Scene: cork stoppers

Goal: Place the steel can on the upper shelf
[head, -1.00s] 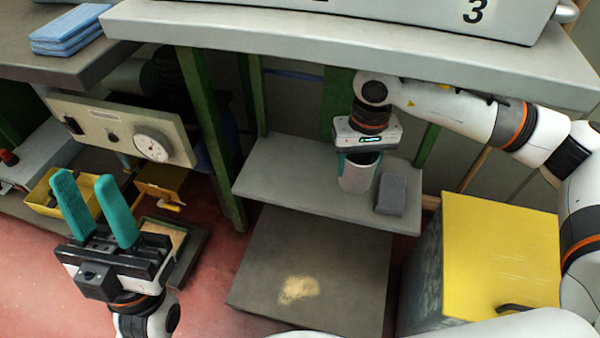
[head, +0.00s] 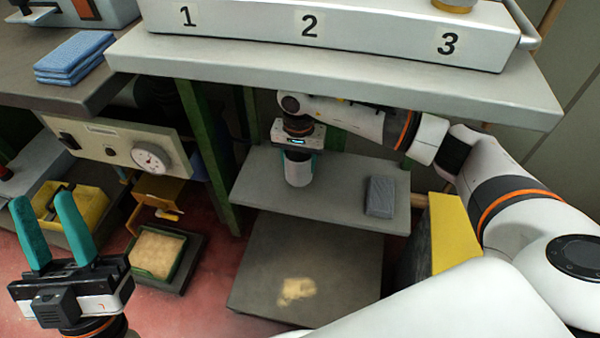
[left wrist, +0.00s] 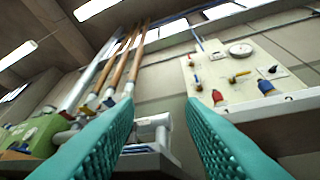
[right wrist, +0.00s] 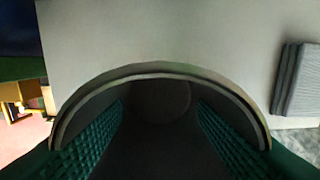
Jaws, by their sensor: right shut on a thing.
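The steel can (head: 299,173) is a pale upright cylinder in my right gripper (head: 298,158), over the left-middle part of the upper shelf (head: 340,205) below the bench. My right gripper is shut on the can from above, with a teal finger at each side in the head view. The can's round rim and dark inside fill the right wrist view (right wrist: 160,70). I cannot tell whether its base touches the shelf. My left gripper (head: 45,203) is open and empty at the left, pointing up; its teal fingers also show in the left wrist view (left wrist: 160,125).
A grey block (head: 380,196) lies on the upper shelf, right of the can. The bench top (head: 330,75) overhangs my right arm. A lower grey surface (head: 320,262) has a tan patch. A yellow-topped box (head: 453,232) stands at right. Shelf room is clear around the can.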

